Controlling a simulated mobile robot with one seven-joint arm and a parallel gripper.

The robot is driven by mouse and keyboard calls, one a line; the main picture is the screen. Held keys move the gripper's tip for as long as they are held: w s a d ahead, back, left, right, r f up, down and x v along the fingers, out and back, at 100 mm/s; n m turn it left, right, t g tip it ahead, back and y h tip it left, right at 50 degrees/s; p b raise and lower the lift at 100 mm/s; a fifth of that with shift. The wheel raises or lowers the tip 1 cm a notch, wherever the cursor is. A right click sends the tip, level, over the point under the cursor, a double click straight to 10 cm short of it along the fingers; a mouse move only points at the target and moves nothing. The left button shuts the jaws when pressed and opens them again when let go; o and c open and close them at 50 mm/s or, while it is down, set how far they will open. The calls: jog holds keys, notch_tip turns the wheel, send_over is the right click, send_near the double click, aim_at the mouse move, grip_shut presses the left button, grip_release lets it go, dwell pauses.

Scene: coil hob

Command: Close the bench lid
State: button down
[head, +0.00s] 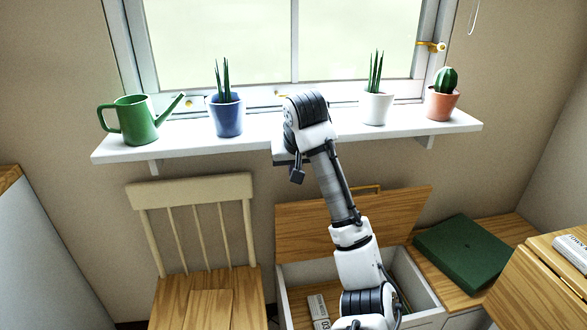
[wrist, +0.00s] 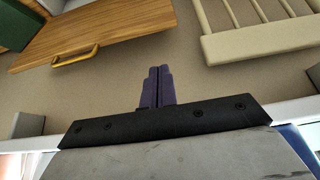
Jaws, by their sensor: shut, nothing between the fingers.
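The bench (head: 430,313) stands open below the window, with white inner walls. Its wooden lid (head: 300,232) is raised and leans back near the wall. A brass handle (head: 366,188) shows at the lid's upper edge, partly behind my arm. My gripper (head: 297,174) hangs just below the windowsill, above the lid's left part and apart from it. In the wrist view my gripper's fingers (wrist: 158,70) are together and empty. That view shows the lid (wrist: 130,30) and its handle (wrist: 75,56) to the upper left, with a gap between them and the fingers.
The windowsill (head: 250,140) is close to my gripper and holds a green watering can (head: 135,120) and potted plants. A wooden chair (head: 195,235) stands left of the bench. A green cushion (head: 465,252) lies on the right. Items (head: 318,310) lie inside the bench.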

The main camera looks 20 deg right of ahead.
aim_at(289, 204)
jog(key=x, duration=1.5)
jog(key=shift+w+f+b, duration=0.3)
jog(key=shift+f+b, duration=0.05)
jog(key=shift+w+f, duration=0.1)
jog(key=shift+f, duration=0.1)
